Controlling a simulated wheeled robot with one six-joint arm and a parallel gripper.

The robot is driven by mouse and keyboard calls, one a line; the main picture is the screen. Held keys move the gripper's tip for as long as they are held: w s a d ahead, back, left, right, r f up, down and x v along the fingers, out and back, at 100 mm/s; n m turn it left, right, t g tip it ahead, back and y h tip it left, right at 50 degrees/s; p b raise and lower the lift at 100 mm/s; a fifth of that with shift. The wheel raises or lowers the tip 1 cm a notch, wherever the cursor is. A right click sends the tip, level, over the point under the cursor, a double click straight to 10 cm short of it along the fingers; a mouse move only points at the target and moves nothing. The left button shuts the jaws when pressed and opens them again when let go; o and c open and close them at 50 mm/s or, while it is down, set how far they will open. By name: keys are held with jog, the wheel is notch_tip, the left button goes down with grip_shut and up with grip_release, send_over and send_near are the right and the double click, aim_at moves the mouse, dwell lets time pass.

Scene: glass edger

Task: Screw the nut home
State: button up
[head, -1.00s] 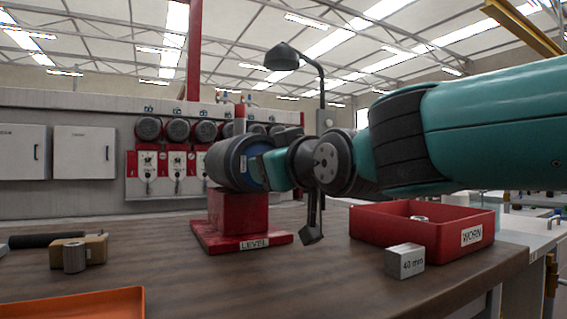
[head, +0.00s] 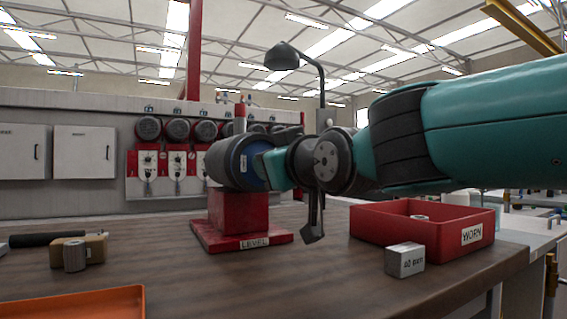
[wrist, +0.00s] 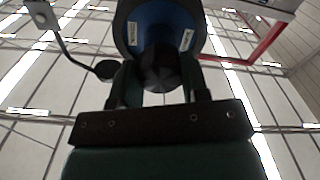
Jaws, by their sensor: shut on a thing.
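A dark cylindrical spindle unit (head: 228,162) with a blue end face lies level on a red stand (head: 240,212) marked LEVEL. Its blue face also shows at the top of the wrist view (wrist: 125,28). My gripper (head: 268,170) reaches in from the right, in line with that face. In the wrist view my gripper (wrist: 162,72) has a finger on each side of a dark round nut (wrist: 161,66) and is shut on it, right in front of the blue face. The nut's thread and any gap behind it are too dark to see. In the head view my gripper hides the nut.
A red tray (head: 372,226) marked WORN, holding a small metal ring (head: 419,217), stands right, behind a 40 mm block (head: 404,261). At left are a metal cylinder (head: 75,256), a cardboard-coloured block (head: 96,247), a dark-handled tool (head: 45,239) and an orange tray (head: 75,306).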

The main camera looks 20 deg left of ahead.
jog(key=m, duration=0.5)
jog(key=shift+b, duration=0.3)
jog(key=m, duration=0.6)
jog(key=shift+b, duration=0.3)
jog(key=o, duration=1.1)
jog(key=shift+m, duration=0.5)
jog(key=b+v, duration=0.4)
jog(key=v, duration=0.2)
jog(key=shift+d, duration=0.1)
